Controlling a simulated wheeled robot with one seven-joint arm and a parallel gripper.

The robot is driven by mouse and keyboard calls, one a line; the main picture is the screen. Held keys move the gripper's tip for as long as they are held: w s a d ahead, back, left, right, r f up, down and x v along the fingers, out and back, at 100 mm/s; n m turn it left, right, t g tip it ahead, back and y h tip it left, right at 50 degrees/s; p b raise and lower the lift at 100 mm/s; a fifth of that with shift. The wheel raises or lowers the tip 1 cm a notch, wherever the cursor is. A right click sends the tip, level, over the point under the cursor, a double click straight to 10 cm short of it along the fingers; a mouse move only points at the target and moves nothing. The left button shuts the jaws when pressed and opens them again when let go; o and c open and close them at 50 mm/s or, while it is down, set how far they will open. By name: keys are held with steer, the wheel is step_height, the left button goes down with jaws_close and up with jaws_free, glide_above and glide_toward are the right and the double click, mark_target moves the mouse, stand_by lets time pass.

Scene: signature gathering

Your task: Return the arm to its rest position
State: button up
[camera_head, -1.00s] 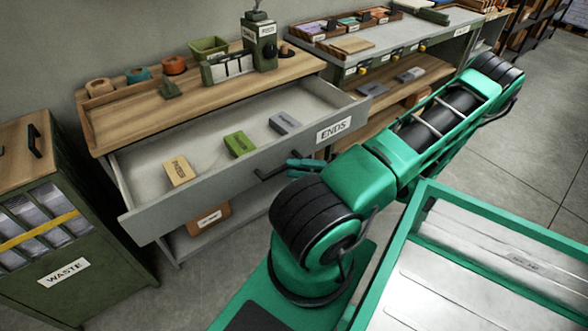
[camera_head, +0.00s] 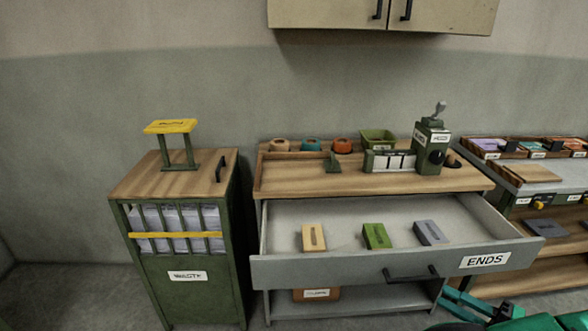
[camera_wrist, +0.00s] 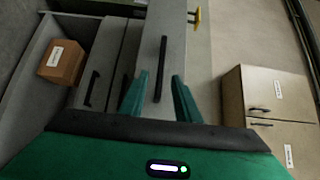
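My gripper (camera_head: 487,309) is green and sits at the lower right of the head view, to the right of the drawer's handle and apart from it. In the wrist view my gripper (camera_wrist: 160,78) has its two fingers spread with nothing held. The black handle (camera_wrist: 160,68) of the drawer appears ahead, between the fingers in the picture. The drawer (camera_head: 345,268), labelled ENDS, stands pulled out below the wooden bench top. Part of my green arm shows at the bottom right corner of the head view; the rest is out of frame.
Tan, green and grey blocks (camera_head: 313,237) lie in the open drawer. The WASTE cabinet (camera_head: 183,290) stands at left. A stamping machine (camera_head: 432,147) stands on the bench. A wall cabinet (camera_head: 380,20) hangs above. A second bench (camera_head: 560,180) is at right.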

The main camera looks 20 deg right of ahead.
steer(key=shift+a, duration=0.1)
steer(key=w+a+r+n+g, duration=0.1)
steer(key=a+r+n+g, duration=0.35)
steer(key=a+g, duration=0.65)
steer(key=s+a+r+g+h, duration=0.1)
steer(key=r+h, duration=0.3)
steer(key=r, duration=0.4)
steer(key=s+a+r+n+g+h, duration=0.1)
steer(key=s+a+r+g+h, duration=0.1)
steer(key=r, duration=0.7)
steer(key=shift+s+a+g+h, duration=0.15)
steer(key=shift+a+g+h, duration=0.1)
steer(key=shift+g+h, duration=0.85)
